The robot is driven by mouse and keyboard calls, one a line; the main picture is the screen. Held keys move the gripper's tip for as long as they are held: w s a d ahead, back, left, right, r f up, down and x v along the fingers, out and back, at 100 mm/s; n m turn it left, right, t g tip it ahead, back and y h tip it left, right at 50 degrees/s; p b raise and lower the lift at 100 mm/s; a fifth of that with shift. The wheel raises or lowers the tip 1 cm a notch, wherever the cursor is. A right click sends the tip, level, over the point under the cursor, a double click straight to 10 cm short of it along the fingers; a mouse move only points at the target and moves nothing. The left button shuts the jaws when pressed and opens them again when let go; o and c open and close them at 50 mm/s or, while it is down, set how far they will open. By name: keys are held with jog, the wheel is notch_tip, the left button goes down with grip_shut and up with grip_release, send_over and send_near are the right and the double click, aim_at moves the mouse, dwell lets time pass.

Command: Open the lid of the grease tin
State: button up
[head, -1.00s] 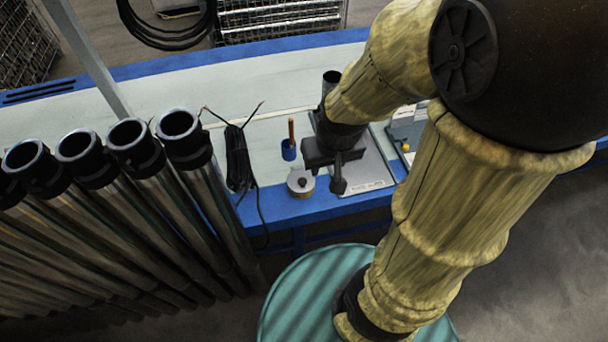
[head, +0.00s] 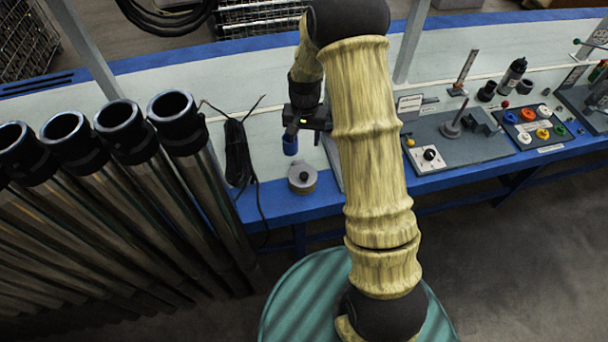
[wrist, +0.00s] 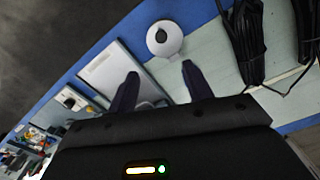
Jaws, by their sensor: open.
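The grease tin (head: 302,186) stands near the front edge of the bench, a round pale tin with a dark knob (head: 303,177) on its lid. The lid lies on the tin. In the wrist view the tin (wrist: 165,40) is seen from above, beyond and between my two fingertips. My gripper (head: 305,134) is above the bench, behind the tin in the head view and apart from it. In the wrist view my gripper (wrist: 160,72) has its fingers spread with nothing between them.
Black cables (head: 238,155) lie left of the tin, beside upright metal tubes (head: 183,130). A pale plate (wrist: 113,74) lies next to the tin. Right of my arm are a grey board (head: 470,140) and a tray of coloured rings (head: 538,128). Bare bench surrounds the tin's left side.

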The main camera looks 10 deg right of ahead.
aim_at(304, 175)
jog(key=shift+w+f, duration=0.4)
jog(key=shift+f, duration=0.3)
jog(key=shift+f, duration=0.1)
notch_tip(304, 175, down, 17)
jog(key=shift+f+p, duration=0.1)
jog(key=shift+p, duration=0.75)
grip_shut()
